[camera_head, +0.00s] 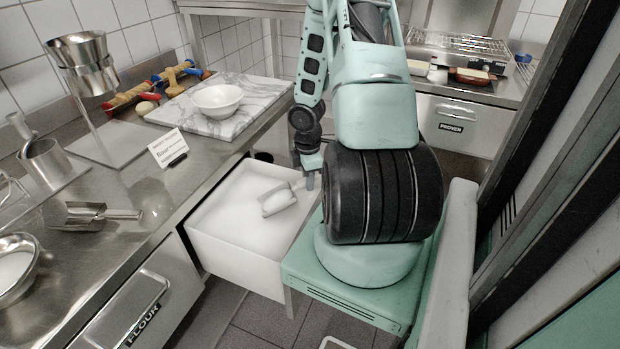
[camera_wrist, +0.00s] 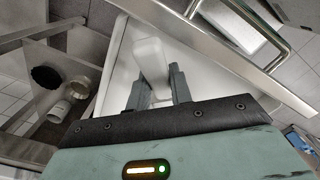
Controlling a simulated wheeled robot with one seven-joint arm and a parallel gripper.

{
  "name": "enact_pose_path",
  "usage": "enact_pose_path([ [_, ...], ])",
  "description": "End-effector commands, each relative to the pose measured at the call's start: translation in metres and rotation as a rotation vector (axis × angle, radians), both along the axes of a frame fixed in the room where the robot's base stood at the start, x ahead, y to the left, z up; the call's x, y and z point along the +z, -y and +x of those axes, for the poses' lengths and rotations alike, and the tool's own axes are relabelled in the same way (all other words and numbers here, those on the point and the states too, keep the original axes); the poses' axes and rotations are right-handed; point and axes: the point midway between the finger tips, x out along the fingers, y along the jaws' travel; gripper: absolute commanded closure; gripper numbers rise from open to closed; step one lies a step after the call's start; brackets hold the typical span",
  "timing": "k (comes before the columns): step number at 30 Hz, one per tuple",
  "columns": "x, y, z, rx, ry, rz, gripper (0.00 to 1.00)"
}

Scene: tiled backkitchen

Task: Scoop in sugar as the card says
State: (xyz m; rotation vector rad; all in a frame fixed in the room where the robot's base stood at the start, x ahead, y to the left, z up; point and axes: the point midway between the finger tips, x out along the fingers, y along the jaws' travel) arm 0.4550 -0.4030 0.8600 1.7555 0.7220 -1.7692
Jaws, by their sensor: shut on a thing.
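My gripper (camera_head: 309,180) is shut on a metal scoop (camera_head: 270,209), whose bowl carries white powder, over the open drawer (camera_head: 240,262). The drawer is filled with white powder (camera_head: 232,212). Whether the scoop touches the powder I cannot tell. In the wrist view, the fingers of my gripper (camera_wrist: 158,91) stand either side of a pale grip piece (camera_wrist: 151,58). A small white card (camera_head: 168,147) stands on the counter; its print is too small to read surely. A white bowl (camera_head: 217,100) sits on the marble board (camera_head: 262,97).
A second scoop (camera_head: 95,214) lies on the counter (camera_head: 155,205) at left, by a metal bowl (camera_head: 15,268). A metal funnel (camera_head: 84,62) stands behind. A closed drawer labelled FLOUR (camera_head: 142,305) is beside the open one. An appliance labelled PROVER (camera_head: 452,125) stands behind my arm.

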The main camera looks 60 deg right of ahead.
Motion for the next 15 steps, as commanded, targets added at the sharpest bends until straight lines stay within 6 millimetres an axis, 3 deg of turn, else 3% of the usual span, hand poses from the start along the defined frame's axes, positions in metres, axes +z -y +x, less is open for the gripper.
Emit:
enact_pose_path([
  [15, -0.0026, -0.0094, 0.0085, 0.001, -0.002, 0.001, 1.0],
])
